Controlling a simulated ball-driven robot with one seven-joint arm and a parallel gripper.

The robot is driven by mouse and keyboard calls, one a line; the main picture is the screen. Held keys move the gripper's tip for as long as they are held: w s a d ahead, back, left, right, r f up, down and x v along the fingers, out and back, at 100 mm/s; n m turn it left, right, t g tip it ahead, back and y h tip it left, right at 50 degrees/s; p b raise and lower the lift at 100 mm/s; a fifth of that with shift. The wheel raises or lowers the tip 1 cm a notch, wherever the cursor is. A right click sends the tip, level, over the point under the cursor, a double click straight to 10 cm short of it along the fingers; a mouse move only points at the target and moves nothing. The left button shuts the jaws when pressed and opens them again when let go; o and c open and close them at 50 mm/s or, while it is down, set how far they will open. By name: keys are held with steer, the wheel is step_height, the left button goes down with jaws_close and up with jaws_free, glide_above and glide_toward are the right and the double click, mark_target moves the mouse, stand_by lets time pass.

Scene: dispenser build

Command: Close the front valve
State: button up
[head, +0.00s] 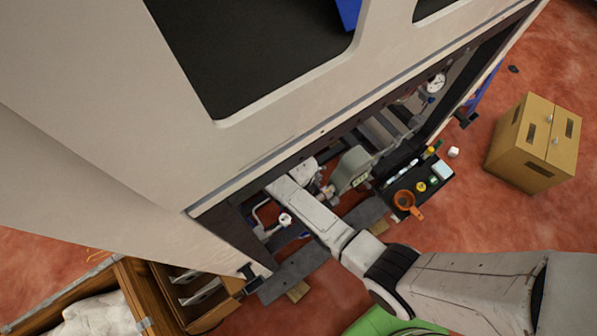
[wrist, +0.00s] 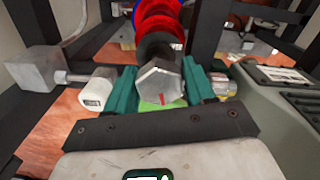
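In the wrist view, a grey metal hexagonal knob (wrist: 162,84) with a short red mark faces the camera. Red and blue round parts (wrist: 160,22) stand in line behind it. I cannot tell for sure that this is the front valve. My gripper (wrist: 158,75) has teal fingers, one on each side of the knob and close to its sides; whether they press on it is unclear. In the head view my arm reaches into the open lower bay of the white cabinet (head: 80,90), and my fingers and the knob are hidden there.
In the wrist view, a white cylinder (wrist: 97,92) is left of my fingers and a grey-green housing (wrist: 262,118) is right. In the head view, a dark tray (head: 436,190) with an orange funnel (head: 404,199) and a cardboard box (head: 533,143) are at right; a wooden crate (head: 135,290) is lower left.

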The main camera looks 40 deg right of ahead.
steer(key=shift+o, duration=1.4)
steer(key=shift+r, duration=3.5)
steer(key=shift+d, duration=0.1)
